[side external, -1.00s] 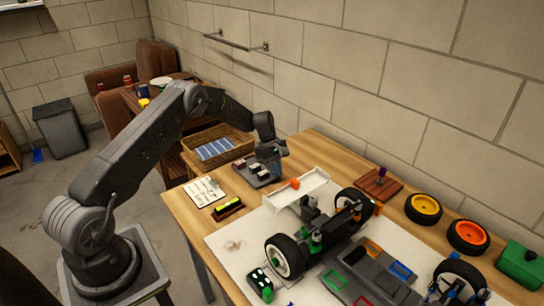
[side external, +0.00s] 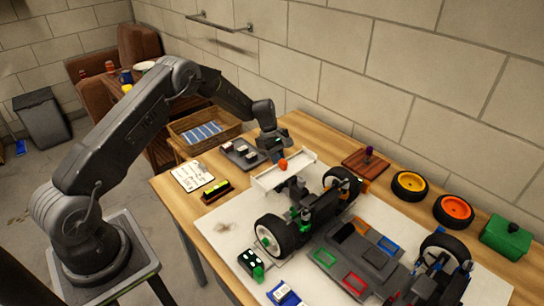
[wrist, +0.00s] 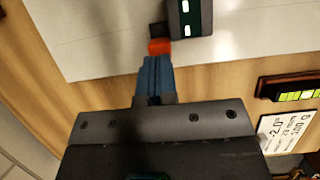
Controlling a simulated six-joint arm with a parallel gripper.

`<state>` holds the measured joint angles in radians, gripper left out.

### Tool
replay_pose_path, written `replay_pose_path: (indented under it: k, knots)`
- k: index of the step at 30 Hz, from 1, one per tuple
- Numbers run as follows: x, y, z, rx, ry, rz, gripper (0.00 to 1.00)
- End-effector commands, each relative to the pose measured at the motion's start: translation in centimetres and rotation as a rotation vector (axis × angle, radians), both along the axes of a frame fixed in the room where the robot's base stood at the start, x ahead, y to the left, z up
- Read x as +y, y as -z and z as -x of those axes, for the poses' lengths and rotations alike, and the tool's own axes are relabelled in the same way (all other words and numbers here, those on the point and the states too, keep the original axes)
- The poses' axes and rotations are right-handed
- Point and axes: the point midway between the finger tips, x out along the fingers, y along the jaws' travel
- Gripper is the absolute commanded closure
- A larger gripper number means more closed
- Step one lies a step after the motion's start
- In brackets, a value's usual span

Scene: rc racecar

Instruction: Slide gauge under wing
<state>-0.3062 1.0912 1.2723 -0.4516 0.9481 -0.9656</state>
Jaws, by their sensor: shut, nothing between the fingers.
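The white wing (side external: 270,183) stands at the rear of the car chassis (side external: 365,255). A small orange block (side external: 283,165) is at the wing's far edge. In the wrist view the orange block (wrist: 160,47) sits right at my fingertips. I cannot tell whether they touch it. My gripper (side external: 277,157) is shut and empty, just behind the wing; its bluish fingers (wrist: 155,68) are together in the wrist view. I cannot tell for sure which thing is the gauge. A dark block with a green face (wrist: 190,15) shows at the top of the wrist view.
A tray of small blocks (side external: 240,153), a white card (side external: 192,176) and a yellow-lit display (side external: 216,191) are near my gripper. Loose wheels (side external: 410,185) and a green box (side external: 506,238) line the wall side.

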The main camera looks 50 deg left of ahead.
Motion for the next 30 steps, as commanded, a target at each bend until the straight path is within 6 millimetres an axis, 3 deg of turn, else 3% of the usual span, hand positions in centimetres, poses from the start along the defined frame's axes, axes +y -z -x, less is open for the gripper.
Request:
replay_pose_path:
  k: [11, 14, 19, 24, 30]
  knots:
    - [0.3, 0.2, 0.1, 0.004, -0.002, 0.0, 1.0]
    - [1.2, 0.2, 0.1, 0.003, -0.004, 0.0, 1.0]
    - [4.5, 0.1, 0.1, 0.0, -0.005, -0.001, 1.0]
    - [5.7, -4.1, 0.0, -0.003, -0.002, -0.002, 1.0]
    - [7.0, -7.5, 0.0, -0.002, -0.003, -0.001, 1.0]
